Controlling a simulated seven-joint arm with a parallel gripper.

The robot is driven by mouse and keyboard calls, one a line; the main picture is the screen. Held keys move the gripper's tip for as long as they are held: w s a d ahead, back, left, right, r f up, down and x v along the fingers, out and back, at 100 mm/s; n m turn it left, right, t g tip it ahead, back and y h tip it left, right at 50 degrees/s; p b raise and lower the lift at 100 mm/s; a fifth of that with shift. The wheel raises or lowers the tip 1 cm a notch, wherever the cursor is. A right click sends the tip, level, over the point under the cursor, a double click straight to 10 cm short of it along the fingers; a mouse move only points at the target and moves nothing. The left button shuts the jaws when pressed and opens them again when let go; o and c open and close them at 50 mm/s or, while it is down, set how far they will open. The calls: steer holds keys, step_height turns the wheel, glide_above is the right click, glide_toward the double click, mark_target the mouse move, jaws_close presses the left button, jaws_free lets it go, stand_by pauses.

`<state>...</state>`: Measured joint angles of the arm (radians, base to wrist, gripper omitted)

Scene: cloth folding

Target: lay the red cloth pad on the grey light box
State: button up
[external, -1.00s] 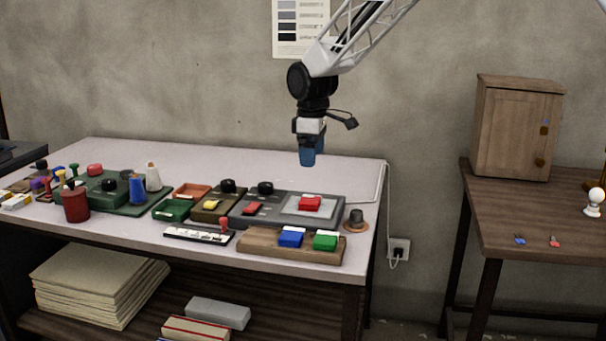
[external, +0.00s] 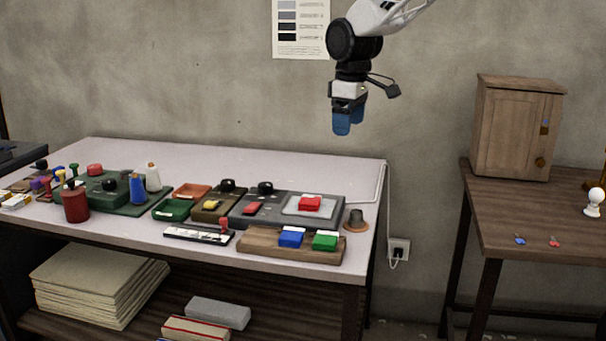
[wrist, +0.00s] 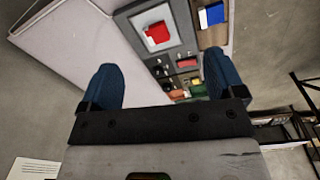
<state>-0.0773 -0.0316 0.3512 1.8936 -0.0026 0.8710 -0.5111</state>
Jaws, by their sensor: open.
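The red cloth pad (external: 309,204) lies on the pale panel of the grey light box (external: 276,222), at the right part of the table. In the wrist view the red pad (wrist: 158,33) rests inside the light panel (wrist: 146,17), apart from its edges. My gripper (external: 347,122) is high above and behind the table's right end, clear of the pad. Its blue fingers (wrist: 165,88) are spread apart with nothing between them in the wrist view.
A wooden tray (external: 262,251) with a blue pad (external: 291,237) and a green pad (external: 325,240) stands in front of the light box. A brown-based knob (external: 356,221) is at its right. Small trays and spools fill the left. The air around my gripper is free.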

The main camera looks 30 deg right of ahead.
steer(key=s+d+r+m, duration=0.2)
steer(key=s, duration=1)
steer(key=s+d+r+m+t, duration=0.1)
steer(key=s+r+m, duration=0.1)
steer(key=s, duration=1.1)
steer(key=s+d+r+m+t, duration=0.1)
steer(key=s+d+r+m, duration=0.1)
steer(key=s, duration=1.1)
step_height(320, 180, up, 2)
steer(key=shift+s+d+r+m, duration=0.2)
steer(key=shift+d+m, duration=0.1)
steer(key=shift+m, duration=0.2)
